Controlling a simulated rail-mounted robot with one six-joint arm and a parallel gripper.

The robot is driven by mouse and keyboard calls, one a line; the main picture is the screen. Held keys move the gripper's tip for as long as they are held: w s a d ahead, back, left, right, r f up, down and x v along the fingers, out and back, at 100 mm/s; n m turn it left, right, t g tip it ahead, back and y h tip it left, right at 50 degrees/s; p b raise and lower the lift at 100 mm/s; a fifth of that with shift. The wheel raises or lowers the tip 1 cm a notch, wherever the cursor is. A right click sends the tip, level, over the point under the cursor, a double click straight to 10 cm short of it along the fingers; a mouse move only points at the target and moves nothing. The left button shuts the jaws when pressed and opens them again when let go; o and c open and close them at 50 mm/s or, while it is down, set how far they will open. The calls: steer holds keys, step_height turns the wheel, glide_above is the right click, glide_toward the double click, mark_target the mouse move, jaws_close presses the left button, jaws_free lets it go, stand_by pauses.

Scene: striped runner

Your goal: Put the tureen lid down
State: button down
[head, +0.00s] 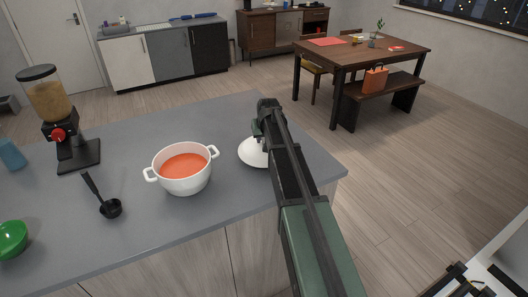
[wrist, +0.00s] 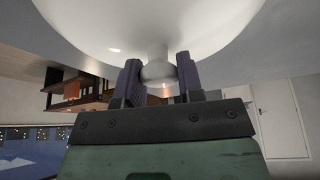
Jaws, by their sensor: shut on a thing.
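The white tureen lid (head: 252,153) is at the right part of the grey counter, right of the tureen and partly hidden behind my arm. In the wrist view the lid (wrist: 150,28) fills the top, its round knob (wrist: 157,72) between my two fingers. My gripper (wrist: 159,76) is shut on that knob. In the head view my arm hides the fingertips. The lid looks close to the counter top; I cannot tell whether it touches. The white two-handled tureen (head: 185,185) stands uncovered, with orange soup inside.
Counter space behind the tureen is clear. The counter's right edge is close to the lid.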

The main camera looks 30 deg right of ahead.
step_height(320, 180, down, 4)
steer(key=b, duration=0.3)
steer(key=shift+r, duration=0.25)
steer(key=shift+f, duration=0.25)
steer(key=c, duration=0.8)
jaws_free()
steer(key=shift+o, duration=0.2)
steer(key=shift+r, duration=0.15)
